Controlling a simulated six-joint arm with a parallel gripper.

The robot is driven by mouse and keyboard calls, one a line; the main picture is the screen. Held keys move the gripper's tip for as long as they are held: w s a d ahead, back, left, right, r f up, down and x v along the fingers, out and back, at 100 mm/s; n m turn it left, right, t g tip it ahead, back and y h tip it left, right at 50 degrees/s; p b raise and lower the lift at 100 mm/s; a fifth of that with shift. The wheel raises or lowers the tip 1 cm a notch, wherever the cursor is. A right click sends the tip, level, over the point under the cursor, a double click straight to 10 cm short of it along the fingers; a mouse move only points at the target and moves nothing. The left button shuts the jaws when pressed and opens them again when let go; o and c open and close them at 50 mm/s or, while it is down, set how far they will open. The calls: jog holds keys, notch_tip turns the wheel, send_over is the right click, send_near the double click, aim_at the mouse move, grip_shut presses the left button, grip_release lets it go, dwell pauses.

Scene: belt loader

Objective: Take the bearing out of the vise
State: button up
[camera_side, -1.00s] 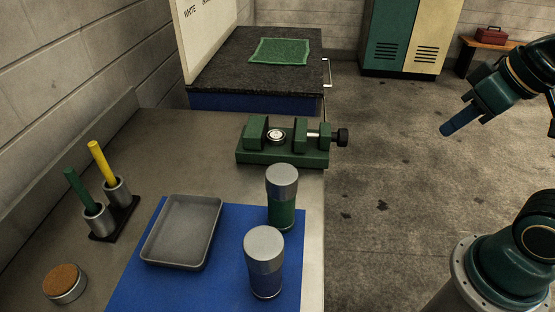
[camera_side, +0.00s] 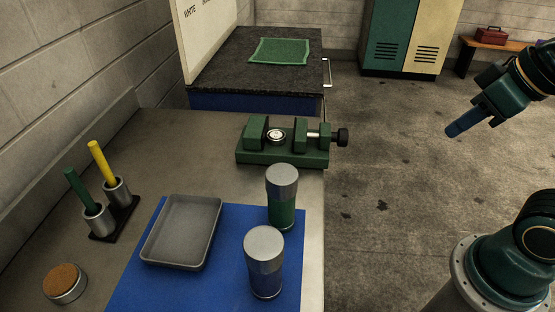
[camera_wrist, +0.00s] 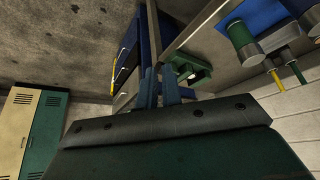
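The green vise (camera_side: 282,158) stands on the grey bench near its right edge, with its dark screw knob pointing right. The bearing (camera_side: 276,134), a small silver ring, sits between the two vise jaws; I cannot tell whether both jaws touch it. My gripper (camera_side: 452,131) hangs in the air to the right of the vise, well clear of the bench. The green vise (camera_wrist: 190,68) also shows in the wrist view, beyond my two blue fingers (camera_wrist: 160,80). The fingers stand a little apart with nothing visible between them.
A blue mat (camera_side: 225,284) carries a grey tray (camera_side: 152,251) and two silver-lidded canisters, green (camera_side: 283,213) and blue (camera_side: 265,280). A holder with green and yellow sticks (camera_side: 98,165) and a cork-topped tin (camera_side: 66,287) stand left. Open floor lies between bench and arm.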

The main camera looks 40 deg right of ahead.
jog(key=o, duration=0.9)
jog(key=shift+w, duration=0.1)
jog(key=w+a+r+n+g+y, duration=0.25)
jog(key=w+n, duration=0.45)
jog(key=w, duration=1.1)
jog(key=w+f+n, duration=0.2)
jog(key=w, duration=0.3)
jog(key=w+f+n+y, duration=0.1)
jog(key=w+f, duration=0.2)
jog(key=w, duration=0.2)
jog(key=w+f+n+g, duration=0.1)
jog(key=w+f+n, duration=0.1)
jog(key=w, duration=0.3)
jog(key=shift+w+a+f+n+y, duration=0.1)
jog(key=shift+a+f+n+y, duration=0.1)
jog(key=shift+a+n+y, duration=0.1)
